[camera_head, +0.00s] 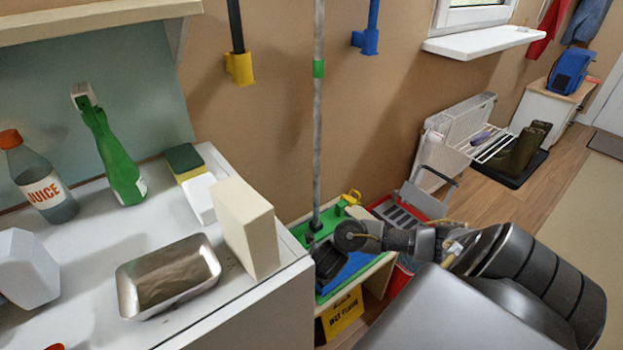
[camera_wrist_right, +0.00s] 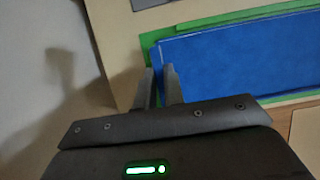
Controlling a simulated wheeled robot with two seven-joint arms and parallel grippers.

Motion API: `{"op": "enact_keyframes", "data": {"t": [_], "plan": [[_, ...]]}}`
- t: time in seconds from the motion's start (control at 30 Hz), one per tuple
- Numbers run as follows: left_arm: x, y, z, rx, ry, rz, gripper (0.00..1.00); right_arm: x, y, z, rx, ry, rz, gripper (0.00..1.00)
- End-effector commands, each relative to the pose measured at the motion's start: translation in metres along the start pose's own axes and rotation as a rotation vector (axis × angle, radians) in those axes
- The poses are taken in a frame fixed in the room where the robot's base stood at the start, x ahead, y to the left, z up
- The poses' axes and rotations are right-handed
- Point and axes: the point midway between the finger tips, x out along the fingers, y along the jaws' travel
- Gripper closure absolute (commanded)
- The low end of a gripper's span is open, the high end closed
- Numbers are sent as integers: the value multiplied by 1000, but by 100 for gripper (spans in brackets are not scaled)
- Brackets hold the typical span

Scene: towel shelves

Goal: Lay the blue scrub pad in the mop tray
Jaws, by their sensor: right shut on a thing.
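The blue scrub pad (camera_head: 352,266) lies flat over the green mop tray (camera_head: 333,218), low beside the white counter. In the right wrist view the blue pad (camera_wrist_right: 240,55) shows large, with green edges (camera_wrist_right: 240,18) around it. My right gripper (camera_head: 328,262) reaches down from the right at the pad's left end. In the wrist view its fingertips (camera_wrist_right: 160,72) are close together at the pad's near left corner, shut on it. I cannot tell whether the pad rests fully on the tray floor. My left gripper is not in view.
A mop pole (camera_head: 318,130) stands upright at the tray's back left. A grey wringer on a red bucket (camera_head: 403,213) is behind right. A yellow wet-floor sign (camera_head: 343,314) sits below. The counter carries a metal dish (camera_head: 210,262) and a cream block (camera_head: 246,228) near its edge.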

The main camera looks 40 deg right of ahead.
Motion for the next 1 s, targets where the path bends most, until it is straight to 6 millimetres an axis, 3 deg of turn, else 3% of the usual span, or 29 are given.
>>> {"op": "enact_keyframes", "data": {"t": [0.03,0.07,0.23,0.57,1.0], "plan": [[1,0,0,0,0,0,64,1,0,0,0,0,0,100],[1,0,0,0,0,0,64,0,0,0,0,0,0,87],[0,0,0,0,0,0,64,0,0,0,0,0,0,65],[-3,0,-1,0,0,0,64,-4,0,0,-1,0,0,64],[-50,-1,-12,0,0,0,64,-84,0,3,-2,-1,0,64]]}}
